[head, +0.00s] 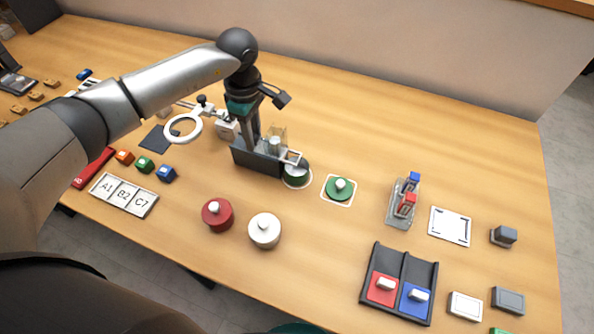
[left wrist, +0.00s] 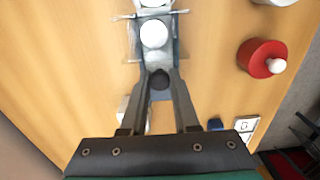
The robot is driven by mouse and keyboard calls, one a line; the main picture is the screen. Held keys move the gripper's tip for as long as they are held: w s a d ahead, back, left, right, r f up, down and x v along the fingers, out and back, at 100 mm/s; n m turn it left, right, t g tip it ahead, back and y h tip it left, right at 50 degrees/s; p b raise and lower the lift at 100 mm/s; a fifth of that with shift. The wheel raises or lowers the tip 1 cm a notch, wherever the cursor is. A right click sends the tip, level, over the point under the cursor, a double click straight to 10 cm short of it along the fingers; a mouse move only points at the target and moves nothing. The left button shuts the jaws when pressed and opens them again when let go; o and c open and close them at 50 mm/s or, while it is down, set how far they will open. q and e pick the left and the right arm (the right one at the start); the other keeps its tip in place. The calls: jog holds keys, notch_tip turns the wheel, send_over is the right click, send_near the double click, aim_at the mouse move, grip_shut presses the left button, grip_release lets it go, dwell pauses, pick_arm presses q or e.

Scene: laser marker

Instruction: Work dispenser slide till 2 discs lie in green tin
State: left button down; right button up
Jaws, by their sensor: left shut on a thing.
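The dispenser (head: 250,158) is a dark grey block with a clear tube holding white discs (head: 276,143) and a pale frame at its right end. My left gripper (left wrist: 160,82) points down at the dispenser's left part and is shut on a dark round knob (left wrist: 160,76), apparently that of the slide. A white disc (left wrist: 154,34) shows beyond the fingertips in the left wrist view. The green tin (head: 297,178) stands under the dispenser's right end, partly covered by it; I cannot tell what lies in it. My right gripper is not in view.
A green lid (head: 339,188) with a white knob lies right of the tin. A red tin (head: 217,215) and a white tin (head: 265,231) stand in front. A ring magnifier (head: 184,129) is at the left. A dark two-bay tray (head: 399,282) is at the front right. The back right table is clear.

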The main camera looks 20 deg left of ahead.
pick_arm(q)
jog(key=shift+w+a+b, duration=0.1)
jog(key=shift+a+b, duration=0.5)
jog(key=shift+a, duration=1.45)
dwell(0.4)
jog(key=shift+d, duration=2.3)
jog(key=shift+a, duration=0.15)
jog(key=shift+a+b, duration=0.45)
jog(key=shift+a, duration=1.65)
